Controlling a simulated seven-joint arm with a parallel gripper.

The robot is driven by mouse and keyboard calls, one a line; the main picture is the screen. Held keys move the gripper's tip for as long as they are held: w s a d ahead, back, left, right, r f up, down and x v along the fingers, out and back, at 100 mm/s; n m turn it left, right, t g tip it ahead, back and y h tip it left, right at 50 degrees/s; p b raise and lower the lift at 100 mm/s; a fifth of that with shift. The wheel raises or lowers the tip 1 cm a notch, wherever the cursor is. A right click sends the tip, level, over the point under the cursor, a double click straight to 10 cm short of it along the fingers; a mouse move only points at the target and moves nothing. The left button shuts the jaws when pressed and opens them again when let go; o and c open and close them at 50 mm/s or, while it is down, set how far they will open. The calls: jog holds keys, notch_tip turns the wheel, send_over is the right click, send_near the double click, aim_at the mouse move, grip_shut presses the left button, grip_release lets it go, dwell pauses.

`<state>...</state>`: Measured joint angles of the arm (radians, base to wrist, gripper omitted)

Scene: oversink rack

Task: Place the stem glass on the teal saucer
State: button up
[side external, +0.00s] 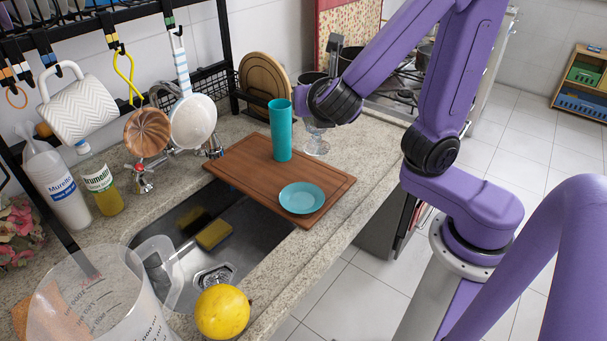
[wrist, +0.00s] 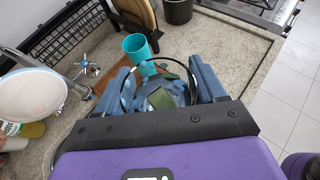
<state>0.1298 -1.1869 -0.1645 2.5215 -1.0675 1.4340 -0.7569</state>
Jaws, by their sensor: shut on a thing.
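The clear stem glass (side external: 316,147) is at the far right of the cutting board, with its foot at or just above the counter; I cannot tell which. My gripper (side external: 303,103) is shut on its upper part, and my wrist hides much of the bowl. In the wrist view the glass's round rim (wrist: 160,58) shows between the two fingers of my gripper (wrist: 163,85). The teal saucer (side external: 301,197) lies empty on the near right part of the wooden cutting board (side external: 246,170). The saucer cannot be made out in the wrist view.
The sink (side external: 225,240) holds a sponge. A yellow fruit (side external: 222,311) and clear jug (side external: 95,295) are nearer.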

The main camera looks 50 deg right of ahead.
notch_tip(320, 180, up, 3)
jog(key=shift+r, duration=0.15)
jog(key=shift+s+d+f+m+g+h, duration=0.6)
jog(key=shift+d+f+m+g+h, duration=0.25)
jog(key=shift+m, duration=0.25)
jog(key=s+d+f+m+g, duration=0.1)
jog(key=s+f+m+g, duration=0.25)
jog(key=m+g, duration=0.4)
jog(key=s+d+f+m+g, duration=0.1)
jog(key=s+f+m+g, duration=0.1)
jog(key=s+m+g, duration=0.45)
jog(key=a+m+g+y, duration=0.6)
jog(key=m+y, duration=0.7)
jog(key=w+a+r+m+t+y, duration=0.3)
jog(key=w+r+m+t+y, duration=0.4)
jog(key=w+m+t+y, duration=0.65)
notch_tip(320, 180, down, 17)
jog(key=s+m+g+h, duration=0.1)
jog(key=g+h, duration=0.1)
jog(key=h, duration=0.1)
jog(key=shift+s, duration=0.4)
jog(key=shift+f, duration=0.15)
